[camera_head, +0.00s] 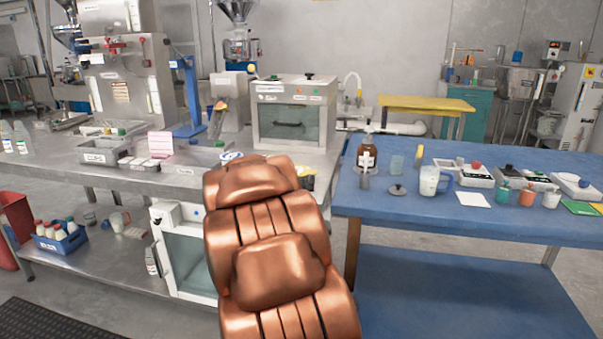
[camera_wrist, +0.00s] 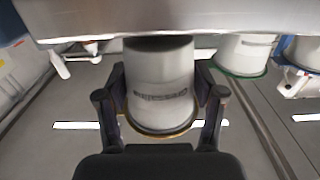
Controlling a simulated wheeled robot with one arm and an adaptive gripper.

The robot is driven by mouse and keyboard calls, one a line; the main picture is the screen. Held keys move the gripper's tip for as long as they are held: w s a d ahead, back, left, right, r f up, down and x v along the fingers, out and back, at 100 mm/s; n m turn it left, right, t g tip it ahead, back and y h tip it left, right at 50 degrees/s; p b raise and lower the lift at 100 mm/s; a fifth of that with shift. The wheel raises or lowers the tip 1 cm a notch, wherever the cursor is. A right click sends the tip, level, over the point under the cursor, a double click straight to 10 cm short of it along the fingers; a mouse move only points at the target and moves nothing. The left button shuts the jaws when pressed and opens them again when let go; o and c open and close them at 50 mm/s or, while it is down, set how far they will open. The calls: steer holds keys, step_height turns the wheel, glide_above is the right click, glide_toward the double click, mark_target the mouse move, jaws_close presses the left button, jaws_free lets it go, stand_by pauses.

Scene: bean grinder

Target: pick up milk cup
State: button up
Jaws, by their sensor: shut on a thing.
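In the wrist view, a pale grey-white cup (camera_wrist: 160,72) with a thin gold-brown rim and a small dark printed label stands between the fingers of my gripper (camera_wrist: 162,98). The fingers press on the cup's two sides, and the gripper is shut on it. The label is too small to read. The far end of the cup is in shadow by a broad metal edge (camera_wrist: 200,20). In the head view my copper-coloured arm hides the gripper and this cup.
A similar cup (camera_wrist: 243,55) with a green rim is right of the held one. In the head view, a steel bench (camera_head: 120,180) with trays and a glass-fronted box (camera_head: 292,118) stands left. A blue table (camera_head: 420,225) with small vessels and devices stands right.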

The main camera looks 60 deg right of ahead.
steer(key=b+v, duration=0.5)
steer(key=v, duration=0.5)
steer(key=shift+a, duration=0.2)
steer(key=shift+s+r, duration=0.1)
stand_by(0.9)
